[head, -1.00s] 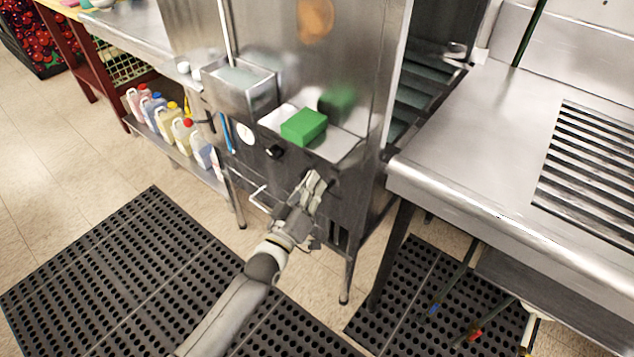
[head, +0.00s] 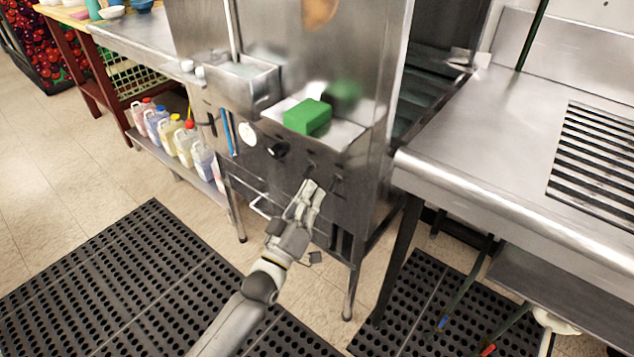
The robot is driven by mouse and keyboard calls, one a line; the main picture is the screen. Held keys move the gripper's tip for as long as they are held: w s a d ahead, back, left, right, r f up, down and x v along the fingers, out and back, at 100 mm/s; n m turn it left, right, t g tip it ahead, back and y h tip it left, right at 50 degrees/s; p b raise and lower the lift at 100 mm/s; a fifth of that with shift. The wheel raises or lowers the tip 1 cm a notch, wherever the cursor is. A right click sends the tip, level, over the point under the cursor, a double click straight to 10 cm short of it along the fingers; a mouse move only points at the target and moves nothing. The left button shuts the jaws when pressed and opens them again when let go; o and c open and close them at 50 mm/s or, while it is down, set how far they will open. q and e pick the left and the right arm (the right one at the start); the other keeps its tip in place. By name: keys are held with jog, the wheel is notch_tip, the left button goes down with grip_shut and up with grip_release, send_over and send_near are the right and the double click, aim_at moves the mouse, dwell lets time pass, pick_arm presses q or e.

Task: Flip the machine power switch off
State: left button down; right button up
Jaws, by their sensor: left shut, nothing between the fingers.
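The steel machine (head: 352,45) stands in the middle of the head view, with a dark control panel (head: 262,168) on its front. The panel carries a white round dial (head: 247,134), a black knob (head: 278,150) and small dark switch-like parts, one (head: 311,165) just above my fingertips and one (head: 338,180) just to their right. I cannot tell which is the power switch or its position. My left gripper (head: 311,186) is shut and empty, its tips close to the panel below these parts. Whether it touches the panel is unclear. My right gripper is out of view.
A green sponge (head: 307,117) lies on the ledge (head: 345,134) above the panel. A steel basin (head: 240,85) hangs left of it. A steel counter (head: 490,140) stands at right. Detergent jugs (head: 183,142) line a low shelf at left. Black mats (head: 140,290) cover the floor.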

pick_arm(q)
jog(key=v, duration=0.9)
jog(key=shift+s, duration=0.2)
